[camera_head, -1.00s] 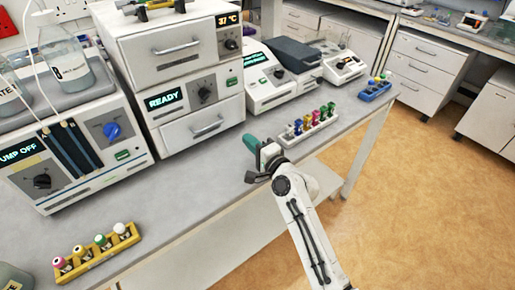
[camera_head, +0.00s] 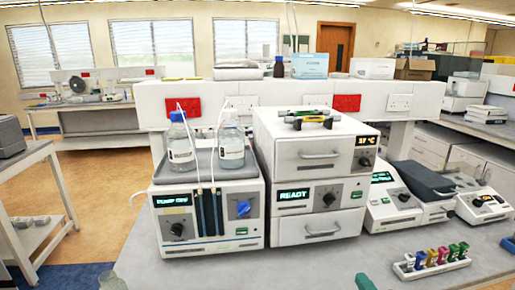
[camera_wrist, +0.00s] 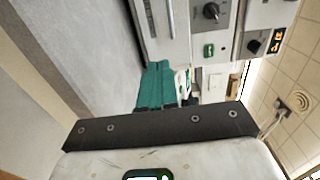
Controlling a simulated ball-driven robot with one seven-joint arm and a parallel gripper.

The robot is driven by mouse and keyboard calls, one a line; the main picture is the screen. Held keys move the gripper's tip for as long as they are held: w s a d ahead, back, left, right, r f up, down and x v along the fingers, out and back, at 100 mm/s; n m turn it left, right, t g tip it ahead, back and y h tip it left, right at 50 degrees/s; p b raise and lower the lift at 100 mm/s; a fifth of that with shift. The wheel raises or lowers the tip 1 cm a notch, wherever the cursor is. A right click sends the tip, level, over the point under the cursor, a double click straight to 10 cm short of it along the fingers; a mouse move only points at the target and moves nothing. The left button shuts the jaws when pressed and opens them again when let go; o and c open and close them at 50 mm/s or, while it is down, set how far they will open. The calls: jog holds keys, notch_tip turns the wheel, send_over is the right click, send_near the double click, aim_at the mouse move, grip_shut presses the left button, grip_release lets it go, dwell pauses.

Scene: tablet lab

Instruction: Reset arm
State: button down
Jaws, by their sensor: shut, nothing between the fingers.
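My gripper (camera_wrist: 157,70) shows in the wrist view as teal fingers, shut and empty, pointing away over the grey bench. In the head view only a teal tip of my gripper (camera_head: 365,283) shows at the bottom edge; the rest of my arm is out of frame. The fingers appear clear of any object. The stacked white unit with the READY display (camera_head: 310,194) stands behind the gripper on the bench. It also shows sideways at the top of the wrist view (camera_wrist: 228,48).
A white rack of coloured tubes (camera_head: 432,264) stands right of my gripper. The pump unit (camera_head: 208,238) with two bottles stands at the left. More instruments (camera_head: 395,208) line the bench at the right. The grey bench top (camera_head: 290,268) in front of the units is clear.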

jog(key=s+a+f+n+g+y, duration=0.1)
jog(key=s+a+f+n+g, duration=0.2)
jog(key=s+n, duration=0.35)
jog(key=s+a+f+n+g, duration=0.1)
jog(key=s+f+n+g, duration=0.3)
jog(key=s, duration=0.3)
jog(key=s+d+f+n+g+h, duration=0.1)
jog(key=s+f+g, duration=0.1)
jog(key=s, duration=0.6)
jog(key=s+d+f+n+g+h, duration=0.1)
jog(key=s+g, duration=0.3)
jog(key=s, duration=0.5)
jog(key=s+d+f+n+g+h, duration=0.1)
jog(key=s+d+f+n+g, duration=0.1)
jog(key=s, duration=0.7)
jog(key=shift+s+d+f+n+g+h, duration=0.15)
jog(key=shift+d+f+n+g+h, duration=0.2)
jog(key=shift+f+n+g, duration=0.45)
jog(key=shift+a, duration=0.1)
